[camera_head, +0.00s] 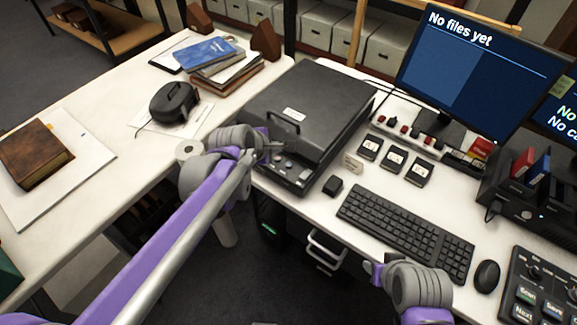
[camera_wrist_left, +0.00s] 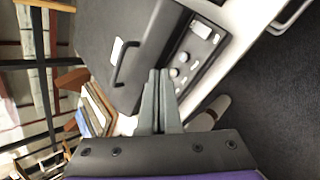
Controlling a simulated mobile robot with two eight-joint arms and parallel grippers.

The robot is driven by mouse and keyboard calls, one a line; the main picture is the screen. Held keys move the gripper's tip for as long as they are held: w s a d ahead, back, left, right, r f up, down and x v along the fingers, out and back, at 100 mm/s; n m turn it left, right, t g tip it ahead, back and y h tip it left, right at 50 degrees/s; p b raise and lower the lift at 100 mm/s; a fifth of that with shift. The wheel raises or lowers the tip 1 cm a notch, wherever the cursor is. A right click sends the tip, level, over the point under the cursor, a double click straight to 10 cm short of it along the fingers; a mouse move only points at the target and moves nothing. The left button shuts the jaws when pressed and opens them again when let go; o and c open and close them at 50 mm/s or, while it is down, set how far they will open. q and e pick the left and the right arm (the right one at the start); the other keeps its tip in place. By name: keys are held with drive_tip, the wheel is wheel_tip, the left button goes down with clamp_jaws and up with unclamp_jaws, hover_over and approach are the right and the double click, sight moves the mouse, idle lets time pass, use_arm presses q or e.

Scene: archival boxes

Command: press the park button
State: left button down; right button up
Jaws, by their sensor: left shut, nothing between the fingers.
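A dark grey flatbed device (camera_head: 308,108) with a closed, handled lid stands on the white desk. Its front control panel (camera_head: 290,168) carries several small buttons and knobs; the labels are too small to read, so I cannot tell which is the park button. The panel also shows in the left wrist view (camera_wrist_left: 196,52), with round knobs and pale keys. My left gripper (camera_head: 272,146) is shut and empty at the left end of the panel; its closed fingertips (camera_wrist_left: 159,74) point toward the device's front edge. I cannot tell whether they touch. My right gripper (camera_head: 372,270) is near the desk's front edge, below the keyboard.
A keyboard (camera_head: 405,232), a mouse (camera_head: 487,276) and a small black block (camera_head: 333,186) lie right of the device. A monitor (camera_head: 480,65) reads "No files yet". Stacked books (camera_head: 215,65) and a black device (camera_head: 174,101) are on the left table.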

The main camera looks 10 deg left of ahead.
use_arm(q)
drive_tip(key=w+n, duration=0.1)
drive_tip(key=w+d+n, duration=0.1)
drive_tip(key=w, duration=0.1)
drive_tip(key=w+f+n, duration=0.1)
drive_tip(key=shift+w+d+n, duration=0.25)
drive_tip(key=shift+d+n, duration=0.05)
drive_tip(key=shift+d, duration=0.1)
drive_tip(key=shift+f+b, duration=0.15)
drive_tip(key=shift+b, duration=0.15)
drive_tip(key=b, duration=0.6)
hover_over(288, 165)
drive_tip(key=f, duration=0.7)
drive_tip(key=shift+s+a+f, duration=0.3)
drive_tip(key=shift+a, duration=0.05)
drive_tip(key=shift+f, duration=0.45)
drive_tip(key=shift+f, duration=0.15)
drive_tip(key=shift+f+b, duration=0.3)
